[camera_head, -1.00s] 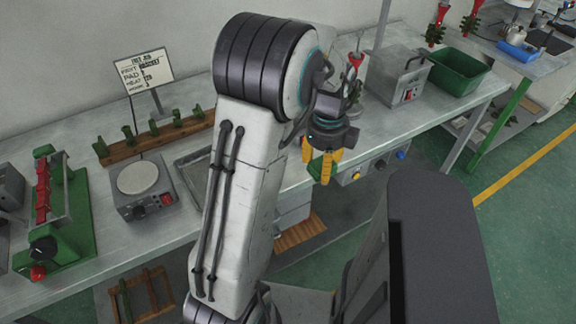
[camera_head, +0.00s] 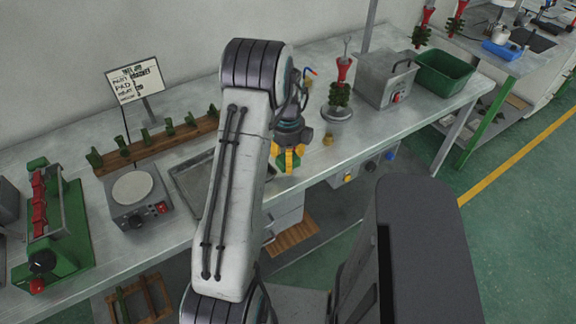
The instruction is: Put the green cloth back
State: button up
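My gripper (camera_head: 288,166) points down near the bench's front edge, just right of a shallow metal tray (camera_head: 190,182). Its yellow fingers appear closed around a small green piece (camera_head: 284,161), which looks like the green cloth. The fingers and wrist hide most of the cloth. I cannot tell whether it touches the bench or tray.
On the grey bench (camera_head: 412,122) stand a hot plate (camera_head: 133,190), a wooden rack (camera_head: 160,146) with green pieces, a sign (camera_head: 135,78), a green-and-red clamp device (camera_head: 45,215), a wax tree on a base (camera_head: 338,112), a metal box (camera_head: 384,80) and a green bin (camera_head: 444,74).

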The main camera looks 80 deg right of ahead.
jog(key=shift+f+p, duration=0.4)
jog(key=shift+f, duration=1.55)
jog(key=shift+f, duration=0.2)
jog(key=o, duration=1.2)
jog(key=shift+r, duration=0.15)
notch_tip(320, 180, up, 12)
jog(key=shift+f+b, duration=0.2)
jog(key=shift+b, duration=0.25)
jog(key=shift+r, duration=0.3)
